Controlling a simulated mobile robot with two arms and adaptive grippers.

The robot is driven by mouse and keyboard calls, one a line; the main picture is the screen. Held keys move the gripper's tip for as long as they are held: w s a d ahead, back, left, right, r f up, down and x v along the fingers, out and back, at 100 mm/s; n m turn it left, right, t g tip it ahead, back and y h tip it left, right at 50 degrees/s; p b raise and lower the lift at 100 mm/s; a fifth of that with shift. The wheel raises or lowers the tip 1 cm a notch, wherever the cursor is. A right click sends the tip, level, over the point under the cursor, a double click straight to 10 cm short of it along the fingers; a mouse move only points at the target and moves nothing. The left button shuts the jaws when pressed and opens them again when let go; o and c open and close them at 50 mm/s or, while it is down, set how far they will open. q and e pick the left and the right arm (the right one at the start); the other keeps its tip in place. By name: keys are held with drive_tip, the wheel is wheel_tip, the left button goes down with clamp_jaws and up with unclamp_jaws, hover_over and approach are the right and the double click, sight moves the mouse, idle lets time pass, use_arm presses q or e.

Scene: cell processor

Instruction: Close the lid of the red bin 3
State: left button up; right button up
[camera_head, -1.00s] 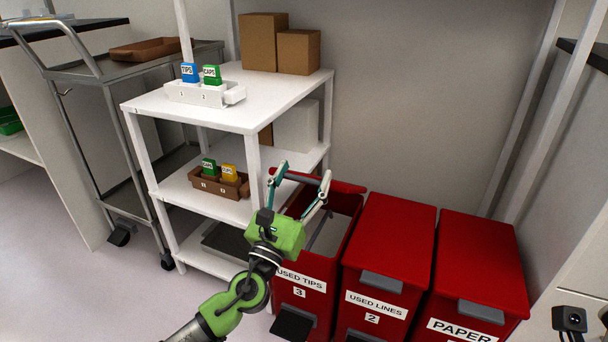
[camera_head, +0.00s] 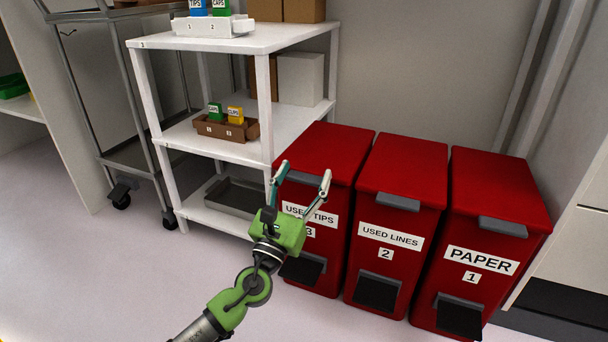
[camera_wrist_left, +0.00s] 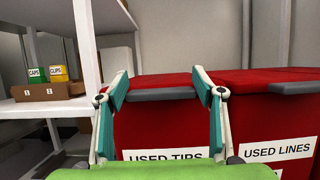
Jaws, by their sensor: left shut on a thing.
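The red bin 3 (camera_head: 331,243), labelled "USED TIPS", is the leftmost of the red bins in the head view. Its red lid (camera_head: 325,146) lies down over the top. In the left wrist view the grey lid handle (camera_wrist_left: 160,94) runs between my fingers. My left gripper (camera_head: 302,176) is at the front edge of the lid, its fingers spread to the handle's width and shut on its two ends. The gripper body covers part of the bin's front and label. My right gripper is not in view.
The bins "USED LINES" 2 (camera_head: 376,263) and "PAPER" 1 (camera_head: 483,291) stand close on the right, lids down. The floor (camera_head: 140,270) at front left is clear.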

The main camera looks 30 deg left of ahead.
use_arm(q)
drive_tip(key=shift+d+f+b, duration=0.2)
drive_tip(key=shift+f+b, duration=0.55)
drive_tip(key=shift+f, duration=0.75)
drive_tip(key=shift+s, duration=0.1)
drive_tip(key=o, duration=1.5)
drive_tip(key=shift+o, duration=0.6)
drive_tip(key=shift+a+f, duration=0.15)
drive_tip(key=shift+r, duration=0.3)
drive_tip(key=shift+s, duration=0.1)
drive_tip(key=v, duration=1.2)
